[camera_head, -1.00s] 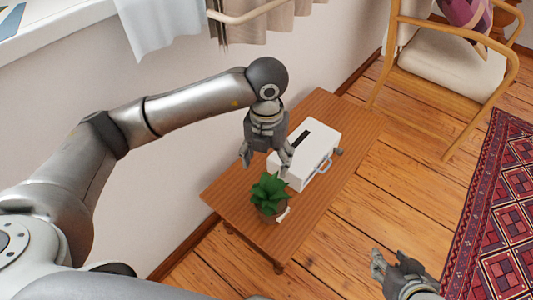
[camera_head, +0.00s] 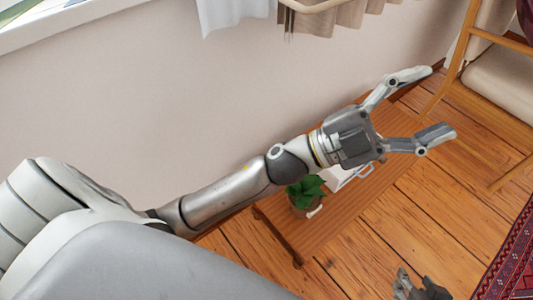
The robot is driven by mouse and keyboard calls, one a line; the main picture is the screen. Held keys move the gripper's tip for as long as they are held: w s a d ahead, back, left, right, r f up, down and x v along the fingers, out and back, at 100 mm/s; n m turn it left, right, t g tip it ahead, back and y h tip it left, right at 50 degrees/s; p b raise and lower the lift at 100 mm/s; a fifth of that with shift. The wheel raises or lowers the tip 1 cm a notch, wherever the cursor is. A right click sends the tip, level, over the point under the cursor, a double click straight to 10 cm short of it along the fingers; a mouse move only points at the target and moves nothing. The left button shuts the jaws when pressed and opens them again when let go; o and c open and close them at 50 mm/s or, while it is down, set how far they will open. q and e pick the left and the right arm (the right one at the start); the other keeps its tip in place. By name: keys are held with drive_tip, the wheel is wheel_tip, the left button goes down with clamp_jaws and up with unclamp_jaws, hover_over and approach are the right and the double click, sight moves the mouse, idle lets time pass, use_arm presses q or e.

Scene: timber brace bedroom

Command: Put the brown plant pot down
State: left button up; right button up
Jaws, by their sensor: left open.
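The brown plant pot (camera_head: 303,210), with a green leafy plant in it, stands upright on the wooden table (camera_head: 347,212) near its front left end. A small pale part shows at its side. My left gripper (camera_head: 437,104) is open and empty. It is high in the picture, its two fingers spread and pointing right, away from the pot. My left forearm passes just above the plant in the picture. My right gripper (camera_head: 404,283) is partly in view at the bottom edge, apart from the pot. Its jaw state is unclear.
A white box (camera_head: 343,179) with a light handle sits on the table, mostly hidden behind my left gripper. A wooden chair (camera_head: 500,47) stands at the upper right. A patterned red rug (camera_head: 515,262) lies at the right. A wall runs behind the table.

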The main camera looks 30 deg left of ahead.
use_arm(q)
drive_tip(key=w+a+f+n+t+y, duration=0.3)
drive_tip(key=w+a+f+n+y, duration=0.1)
drive_tip(key=a+f+n+y, duration=1.25)
drive_tip(key=s+a+f+n+g+y, duration=0.2)
drive_tip(key=s+f+g, duration=0.8)
drive_tip(key=s+f, duration=0.4)
wheel_tip(320, 180, down, 4)
drive_tip(key=shift+s+a+r, duration=0.1)
drive_tip(key=shift+s+a, duration=0.15)
drive_tip(key=shift+a, duration=0.1)
